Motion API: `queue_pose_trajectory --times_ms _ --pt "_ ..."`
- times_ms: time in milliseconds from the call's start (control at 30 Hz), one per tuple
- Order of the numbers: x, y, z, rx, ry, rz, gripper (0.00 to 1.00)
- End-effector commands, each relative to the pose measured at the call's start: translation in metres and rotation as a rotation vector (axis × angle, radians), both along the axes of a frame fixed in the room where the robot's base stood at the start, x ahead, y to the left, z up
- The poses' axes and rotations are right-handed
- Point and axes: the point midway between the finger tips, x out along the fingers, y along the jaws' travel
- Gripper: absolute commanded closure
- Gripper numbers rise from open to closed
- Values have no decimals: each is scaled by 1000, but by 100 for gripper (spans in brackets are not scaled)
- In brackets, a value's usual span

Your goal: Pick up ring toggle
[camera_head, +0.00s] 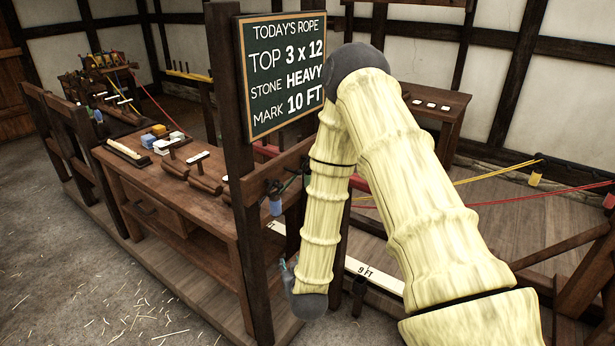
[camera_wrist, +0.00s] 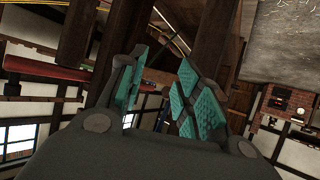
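I cannot pick out the ring toggle for certain in either view. In the head view, several small wooden pieces with pale labels (camera_head: 199,158) lie on the workbench (camera_head: 150,187), but any ring on them is too small to tell. My gripper is mostly hidden behind my arm's lower end in the head view, low beside the front post and off the bench top. In the wrist view my gripper (camera_wrist: 160,82) has its two teal-padded fingers apart, with no held object visible between them. Dark wooden posts show behind the fingers.
A chalkboard (camera_head: 282,72) hangs on a dark post (camera_head: 243,200) beside my arm. A small blue item (camera_head: 275,206) hangs by that post. Yellow and blue blocks (camera_head: 159,130) lie on the bench. Red and yellow ropes (camera_head: 540,196) stretch at the right. The floor at front left is clear except straw.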

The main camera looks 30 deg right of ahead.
Motion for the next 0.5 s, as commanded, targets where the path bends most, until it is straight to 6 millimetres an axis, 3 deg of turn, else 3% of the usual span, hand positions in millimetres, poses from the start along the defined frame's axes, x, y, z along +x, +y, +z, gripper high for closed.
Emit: queue_pose_trajectory --times_ms 33,200,333,500 --pt "24 -20 35 -29 -99 -48 66" --pt "63 -71 123 -126 -334 -183 66" --pt "71 -92 160 -169 -423 -246 66" --pt "81 -106 175 -188 -458 -275 66"
